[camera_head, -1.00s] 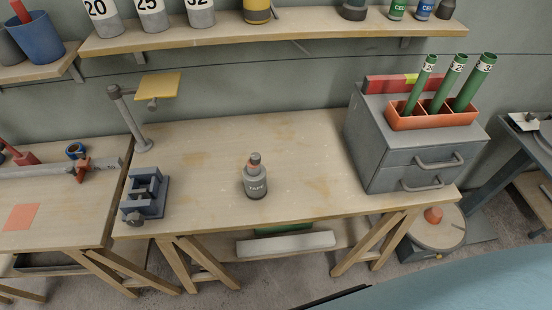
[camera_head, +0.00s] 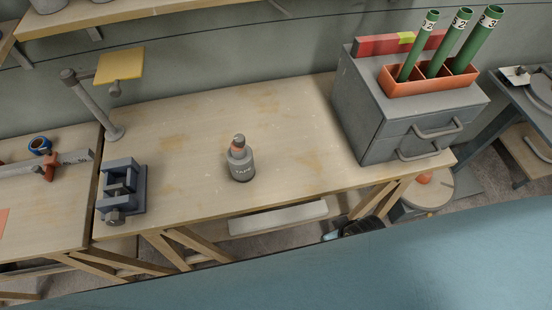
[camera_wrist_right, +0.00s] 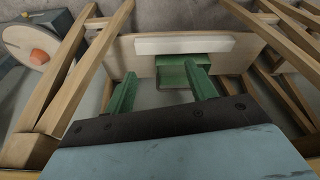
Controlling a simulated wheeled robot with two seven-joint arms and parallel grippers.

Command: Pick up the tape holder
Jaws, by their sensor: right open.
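The tape holder (camera_head: 241,165) is a grey cylinder marked TAPE with an orange and grey top. It stands upright near the middle of the bench in the head view, with nothing touching it. My right gripper (camera_head: 345,232) shows small and dark below the bench's front edge, lower and to the right of the holder. In the right wrist view my right gripper (camera_wrist_right: 160,88) has its green fingers wide apart with nothing held between them. The tape holder is not in the wrist view. My left gripper is not in view.
A grey vise (camera_head: 122,190) and a post with a yellow plate (camera_head: 120,64) stand left on the bench (camera_head: 190,150). A grey drawer cabinet (camera_head: 400,105) stands right. A white bar (camera_wrist_right: 184,44) lies on the lower shelf between trestle legs. The bench around the holder is clear.

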